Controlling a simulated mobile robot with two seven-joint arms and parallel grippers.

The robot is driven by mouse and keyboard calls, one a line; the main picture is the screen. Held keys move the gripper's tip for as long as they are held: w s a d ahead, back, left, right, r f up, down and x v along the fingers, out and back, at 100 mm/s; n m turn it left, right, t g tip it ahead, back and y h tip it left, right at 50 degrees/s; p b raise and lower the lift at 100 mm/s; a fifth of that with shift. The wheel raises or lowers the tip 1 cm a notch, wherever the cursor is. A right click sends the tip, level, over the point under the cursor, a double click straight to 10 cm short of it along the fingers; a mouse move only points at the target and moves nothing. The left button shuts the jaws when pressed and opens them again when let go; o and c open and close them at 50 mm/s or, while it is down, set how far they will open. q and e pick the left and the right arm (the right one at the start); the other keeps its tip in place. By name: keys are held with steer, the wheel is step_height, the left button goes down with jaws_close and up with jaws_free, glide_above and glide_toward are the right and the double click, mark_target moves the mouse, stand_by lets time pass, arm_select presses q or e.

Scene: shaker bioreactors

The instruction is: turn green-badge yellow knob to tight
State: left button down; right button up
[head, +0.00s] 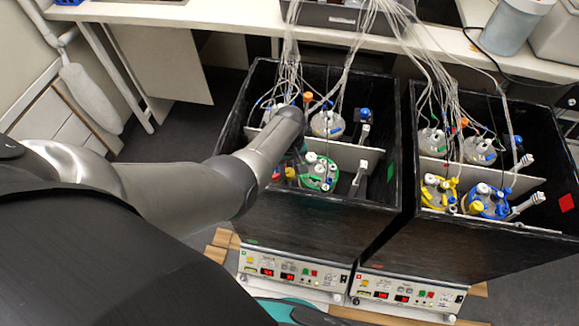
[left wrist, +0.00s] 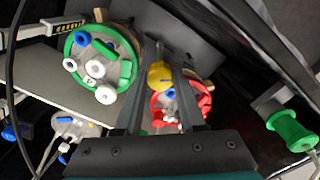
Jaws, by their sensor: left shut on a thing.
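The left black shaker box (head: 310,215) carries a green badge (head: 391,172) on its inner right wall. My left arm reaches into this box, and my left gripper (head: 298,152) is mostly hidden behind its own wrist there. In the left wrist view the two dark fingers of this gripper (left wrist: 163,75) are closed around a yellow knob (left wrist: 159,72). The knob is beside a red-ringed vessel (left wrist: 180,106); how far it is turned cannot be told. A green-ringed vessel (head: 318,173) stands just to the right, and shows in the left wrist view (left wrist: 101,64). My right gripper is out of sight.
A second black box (head: 455,235) with a red badge (head: 567,203) stands to the right, holding yellow- and blue-ringed vessels. Thin tubes (head: 440,75) hang from the bench into both boxes. A white divider (head: 345,150) crosses the left box. Control panels (head: 290,270) sit below.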

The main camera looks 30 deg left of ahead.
arm_select(q)
steer(key=m+p, duration=0.1)
steer(key=m, duration=0.5)
steer(key=shift+m, duration=0.3)
steer(key=m, duration=0.3)
steer(key=shift+s, duration=0.1)
steer(key=shift+m, duration=2.1)
steer(key=c, duration=0.5)
jaws_free()
